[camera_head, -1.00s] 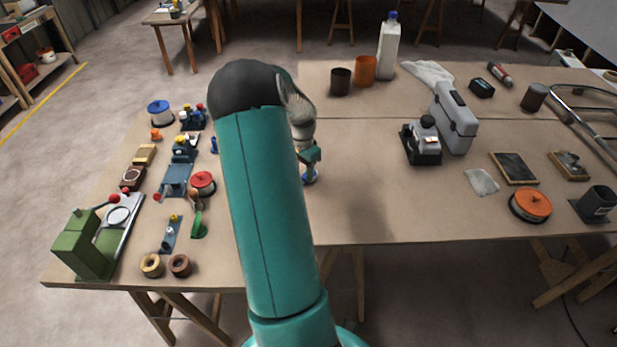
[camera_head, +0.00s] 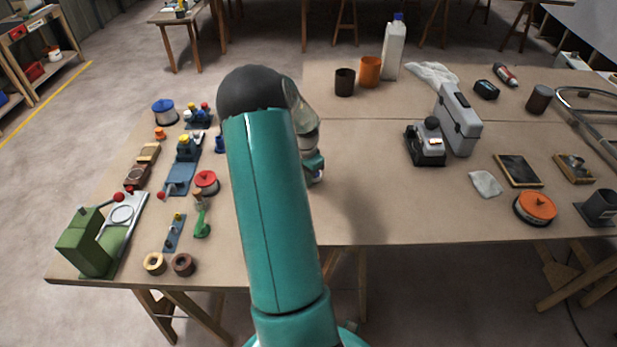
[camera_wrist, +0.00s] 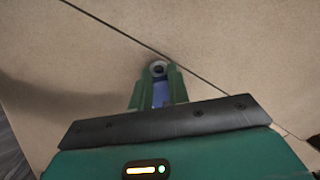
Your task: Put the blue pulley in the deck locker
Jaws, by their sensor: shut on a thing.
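My gripper (camera_wrist: 157,88) is shut on a blue piece with a grey ring at its end, which looks like the blue pulley (camera_wrist: 160,95). In the head view my gripper (camera_head: 315,172) is over the middle of the workbench, partly behind my arm. The pulley is hardly visible there, and its height above the bench is hard to tell. A grey box with a dark handle (camera_head: 460,121) stands shut, right of my gripper; it may be the deck locker, but I cannot be sure.
A black-and-grey device (camera_head: 427,145) stands just left of the grey box. An orange-topped round tin (camera_head: 535,207) and framed plates lie at the right. Cups and a white bottle (camera_head: 394,50) stand at the back. Clamps and reels crowd the left. The bench between is clear.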

